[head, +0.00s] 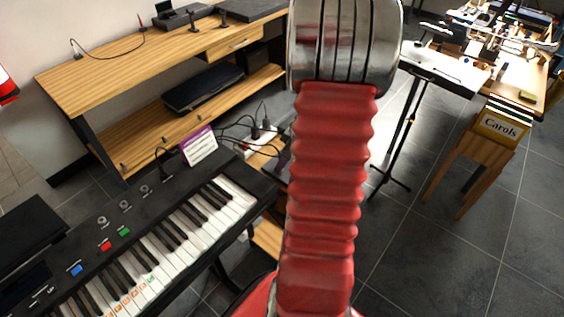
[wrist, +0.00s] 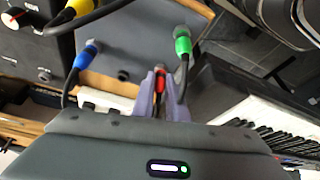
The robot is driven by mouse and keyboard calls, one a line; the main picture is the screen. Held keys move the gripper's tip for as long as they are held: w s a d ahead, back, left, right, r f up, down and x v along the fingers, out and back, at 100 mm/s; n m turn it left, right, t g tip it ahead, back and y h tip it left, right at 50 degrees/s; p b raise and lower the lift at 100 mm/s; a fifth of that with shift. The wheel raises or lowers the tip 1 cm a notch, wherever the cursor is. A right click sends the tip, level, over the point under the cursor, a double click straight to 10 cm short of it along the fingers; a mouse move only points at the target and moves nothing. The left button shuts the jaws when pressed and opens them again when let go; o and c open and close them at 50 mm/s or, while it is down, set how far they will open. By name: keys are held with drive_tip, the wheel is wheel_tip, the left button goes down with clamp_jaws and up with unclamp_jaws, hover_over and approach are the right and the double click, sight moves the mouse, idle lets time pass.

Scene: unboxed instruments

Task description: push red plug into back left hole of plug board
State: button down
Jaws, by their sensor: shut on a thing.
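My gripper (wrist: 160,84) shows at the middle of the wrist view, with its two purple fingers shut on the red plug (wrist: 160,72). A dark cable hangs from the plug between the fingers. The grey face of what looks like the plug board (wrist: 135,38) lies just beyond the fingertips. A blue-ringed plug (wrist: 91,46) stands at its left and a green-ringed plug (wrist: 183,46) at its right. I cannot tell whether the red plug touches the board or sits in a hole. The back left hole is not clearly seen. In the head view my red arm hides the gripper.
A music stand (head: 405,120) is on the right.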

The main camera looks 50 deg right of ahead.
drive_tip(key=shift+f, duration=0.1)
drive_tip(key=c, duration=1.7)
unclamp_jaws()
drive_tip(key=shift+o, duration=0.2)
drive_tip(key=v, duration=1.3)
drive_tip(key=shift+r, duration=0.35)
drive_tip(key=shift+s+m, duration=0.1)
drive_tip(key=shift+m, duration=0.2)
